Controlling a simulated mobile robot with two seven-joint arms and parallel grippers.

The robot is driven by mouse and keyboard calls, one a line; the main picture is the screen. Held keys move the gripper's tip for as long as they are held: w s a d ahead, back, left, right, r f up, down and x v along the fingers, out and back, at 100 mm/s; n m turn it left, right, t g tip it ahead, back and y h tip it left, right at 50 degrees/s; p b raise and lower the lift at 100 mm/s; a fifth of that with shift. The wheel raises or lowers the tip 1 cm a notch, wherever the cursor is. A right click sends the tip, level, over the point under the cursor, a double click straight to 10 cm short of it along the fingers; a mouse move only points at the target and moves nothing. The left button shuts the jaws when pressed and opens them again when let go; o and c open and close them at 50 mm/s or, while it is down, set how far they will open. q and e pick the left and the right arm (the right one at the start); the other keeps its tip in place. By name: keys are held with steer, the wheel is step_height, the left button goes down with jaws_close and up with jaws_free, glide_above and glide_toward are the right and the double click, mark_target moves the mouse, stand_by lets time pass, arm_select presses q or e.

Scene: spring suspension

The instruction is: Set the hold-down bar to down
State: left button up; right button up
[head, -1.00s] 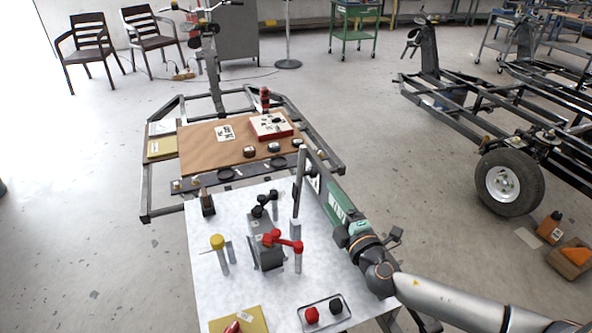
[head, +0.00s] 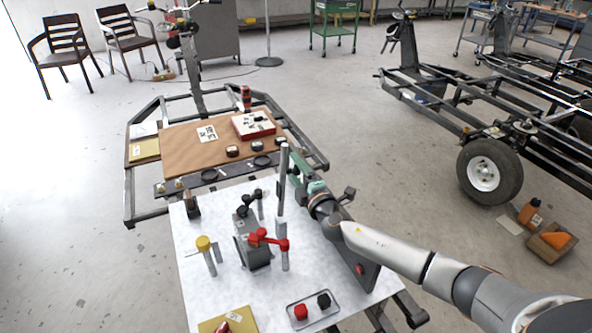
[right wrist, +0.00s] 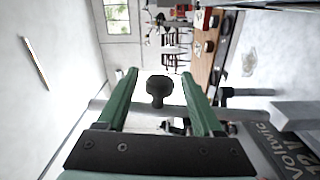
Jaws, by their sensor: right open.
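The hold-down bar (head: 282,182) looks like the grey bar standing upright beside the grey battery-like block (head: 255,250) on the white table. In the right wrist view, the bar (right wrist: 100,106) runs across behind my fingers, with a black knob (right wrist: 158,89) on it. My right gripper (right wrist: 158,98) is open, its green fingers on either side of the knob, with gaps showing. In the head view my right gripper (head: 294,178) is beside the upright bar, which partly hides its fingers. My left gripper is not in view.
A red lever (head: 268,239) and a black lever (head: 252,200) stand at the block. A yellow-topped post (head: 204,245) is to the left. A tray (head: 312,314) with red and black caps lies at the front. The wooden board (head: 185,145) is beyond the table.

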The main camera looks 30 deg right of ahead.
steer(key=shift+c, duration=0.2)
jaws_close()
stand_by(0.4)
stand_by(0.9)
